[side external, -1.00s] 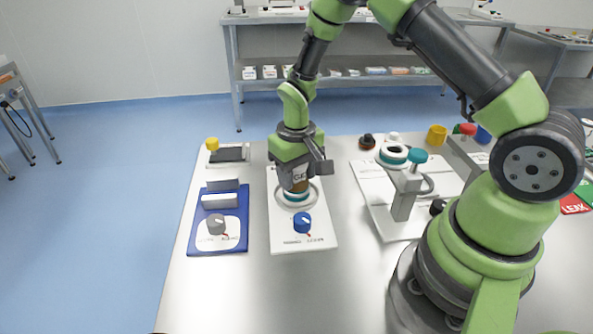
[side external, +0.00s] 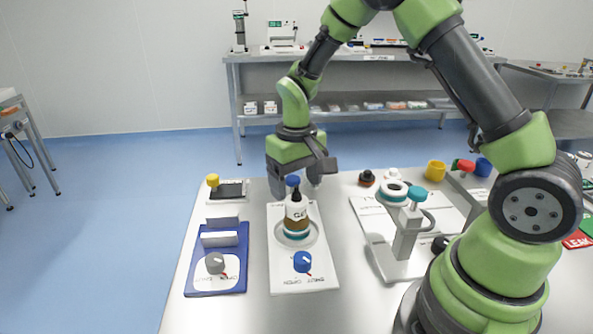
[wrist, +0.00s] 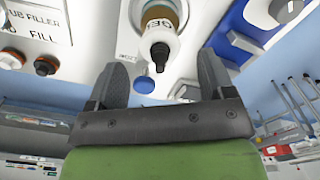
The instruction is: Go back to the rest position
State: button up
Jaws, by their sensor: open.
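My gripper (side external: 305,178) is open and empty, just above and behind the bottle in the side view. Its two dark fingers (wrist: 160,78) are spread wide in the wrist view. A blue knob (side external: 303,262) sits on the plate's front. Whether a finger touches the bottle's tip cannot be told.
A blue station (side external: 205,285) with a grey knob stands left of the plate. A white stand (side external: 403,243) with a ring and teal knob is at right. Coloured caps, including a yellow one (side external: 436,171), lie at the back right. A shelf (side external: 350,115) stands behind.

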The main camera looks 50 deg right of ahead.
jog(key=shift+r, duration=1.35)
jog(key=shift+r, duration=0.1)
jog(key=s+a+r+t, duration=0.2)
jog(key=s+r, duration=0.2)
jog(key=r, duration=0.3)
jog(key=s+a+r+t, duration=0.1)
jog(key=s+r+t, duration=0.1)
jog(key=s+r, duration=0.3)
jog(key=s+a+r+m+t+y, duration=0.1)
jog(key=s+a+r+t+y, duration=0.1)
jog(key=s, duration=0.7)
notch_tip(320, 180, up, 2)
jog(key=shift+a+r+t, duration=0.15)
jog(key=shift+a+t, duration=0.1)
jog(key=shift+t, duration=0.35)
jog(key=shift+s, duration=0.1)
